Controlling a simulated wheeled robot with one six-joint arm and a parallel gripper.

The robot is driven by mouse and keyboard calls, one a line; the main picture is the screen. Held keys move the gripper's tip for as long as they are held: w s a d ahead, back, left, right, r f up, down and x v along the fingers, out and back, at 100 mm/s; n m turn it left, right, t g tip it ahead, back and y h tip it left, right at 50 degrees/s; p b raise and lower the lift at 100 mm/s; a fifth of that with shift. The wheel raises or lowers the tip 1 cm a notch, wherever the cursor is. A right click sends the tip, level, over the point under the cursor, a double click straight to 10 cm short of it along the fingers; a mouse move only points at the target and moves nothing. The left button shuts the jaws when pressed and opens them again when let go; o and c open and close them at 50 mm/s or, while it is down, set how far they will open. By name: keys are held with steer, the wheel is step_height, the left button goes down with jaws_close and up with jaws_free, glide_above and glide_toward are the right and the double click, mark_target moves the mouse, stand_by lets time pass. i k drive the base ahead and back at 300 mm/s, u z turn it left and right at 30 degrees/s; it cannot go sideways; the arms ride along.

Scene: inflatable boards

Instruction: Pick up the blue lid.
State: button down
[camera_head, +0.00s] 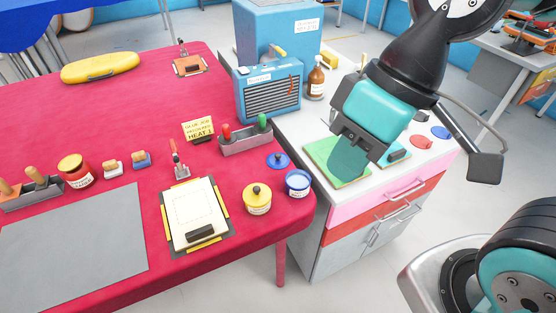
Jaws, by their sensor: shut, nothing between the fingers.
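The blue lid (277,160) is a small round lid with a knob, lying flat on the red table near its right edge. It sits just behind an open pot with a blue rim (298,184). My gripper (358,143) is shut and empty, to the right of the lid, above the white cabinet and a green board. A gap separates the gripper from the lid. Nothing hides the lid.
A yellow-lidded jar (257,199) and a clamped pad (195,215) are left of the pot. Behind the lid stand a grey tool holder (246,140) and a blue heater (268,90). Red (421,142) and blue (441,132) discs lie on the white cabinet (318,175).

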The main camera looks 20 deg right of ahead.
mark_target(276, 161)
steer(key=u, duration=0.05)
steer(key=k, duration=0.65)
steer(key=u, duration=0.7)
steer(key=i, duration=1.35)
steer(key=z, duration=0.75)
